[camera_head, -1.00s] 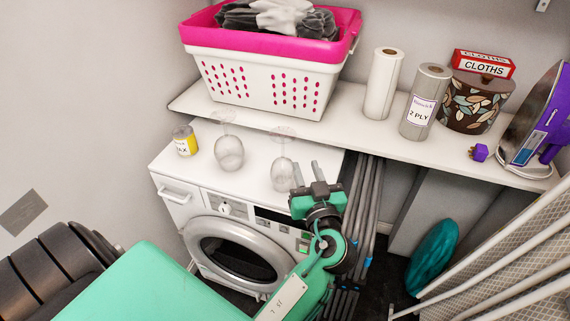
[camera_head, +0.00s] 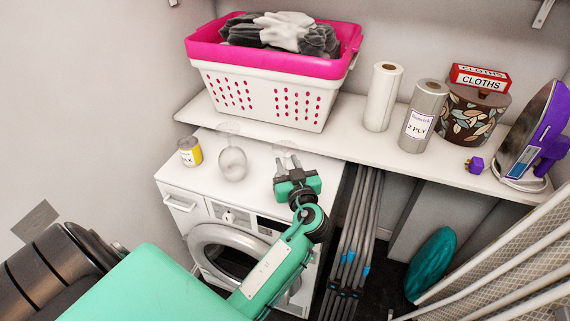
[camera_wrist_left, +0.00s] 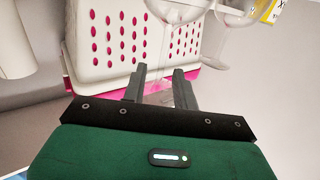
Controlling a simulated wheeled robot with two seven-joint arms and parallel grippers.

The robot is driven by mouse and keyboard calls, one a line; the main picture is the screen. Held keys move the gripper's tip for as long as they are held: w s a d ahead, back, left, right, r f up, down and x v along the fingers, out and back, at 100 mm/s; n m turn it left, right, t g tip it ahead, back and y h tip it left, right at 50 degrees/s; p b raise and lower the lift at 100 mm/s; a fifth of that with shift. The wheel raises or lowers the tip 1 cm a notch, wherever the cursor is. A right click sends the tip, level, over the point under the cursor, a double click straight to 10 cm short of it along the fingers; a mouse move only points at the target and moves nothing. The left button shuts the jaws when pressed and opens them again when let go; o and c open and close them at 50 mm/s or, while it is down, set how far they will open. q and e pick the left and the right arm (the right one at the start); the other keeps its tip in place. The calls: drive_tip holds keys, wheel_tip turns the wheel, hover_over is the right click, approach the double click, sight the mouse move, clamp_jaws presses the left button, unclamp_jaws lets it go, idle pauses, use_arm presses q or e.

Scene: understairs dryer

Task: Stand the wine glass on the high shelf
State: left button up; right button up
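Two clear wine glasses stand upside down, foot up, on the white dryer top (camera_head: 215,185). The left glass (camera_head: 232,163) is free. The right glass (camera_head: 285,149) is mostly hidden by my left gripper (camera_head: 286,168); its foot shows above the fingers. In the left wrist view, my left gripper (camera_wrist_left: 163,80) has its two dark fingers apart, with a faint clear stem or foot between them. I cannot tell whether they touch it. Glass bowls (camera_wrist_left: 178,10) show at that view's top edge. My right gripper is out of view.
A shelf (camera_head: 345,125) above the dryer holds a pink-and-white basket (camera_head: 265,95), paper rolls (camera_head: 382,97), a patterned bin (camera_head: 470,115), a CLOTHS box (camera_head: 480,78) and an iron (camera_head: 530,130). A yellow-labelled jar (camera_head: 190,152) stands left on the dryer. Wall brackets (camera_head: 543,13) show at the top.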

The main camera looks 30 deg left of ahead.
sight(285, 159)
use_arm(q)
drive_tip(key=shift+p+x, duration=0.45)
drive_tip(key=shift+x, duration=1.1)
drive_tip(key=shift+c, duration=0.2)
clamp_jaws()
